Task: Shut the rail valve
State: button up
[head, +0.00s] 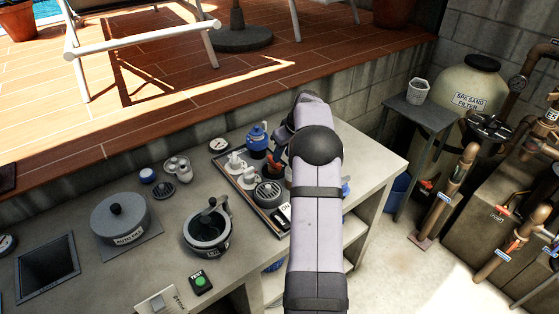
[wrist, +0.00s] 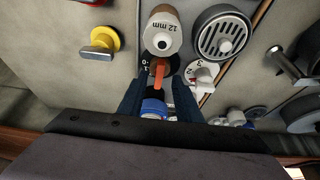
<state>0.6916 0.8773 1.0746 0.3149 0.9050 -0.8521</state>
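In the wrist view, an orange lever (wrist: 159,69) sits over a dark round base marked with small figures, just past my fingertips. It looks like a valve handle; no label confirms it as the rail valve. My gripper (wrist: 156,91) has two dark blue fingers standing apart, one on each side below the lever. A blue and white round thing (wrist: 153,109) shows between the fingers; I cannot tell whether they touch it.
A cylinder marked 12 mm (wrist: 163,33), a round grille (wrist: 223,38), a white knob (wrist: 203,73) and a yellow knob (wrist: 102,40) stand close around. Pipes stand at right.

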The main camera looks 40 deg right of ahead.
aim_at(280, 165)
jog(key=shift+p+x, duration=1.05)
jog(key=shift+x, duration=1.75)
grip_shut()
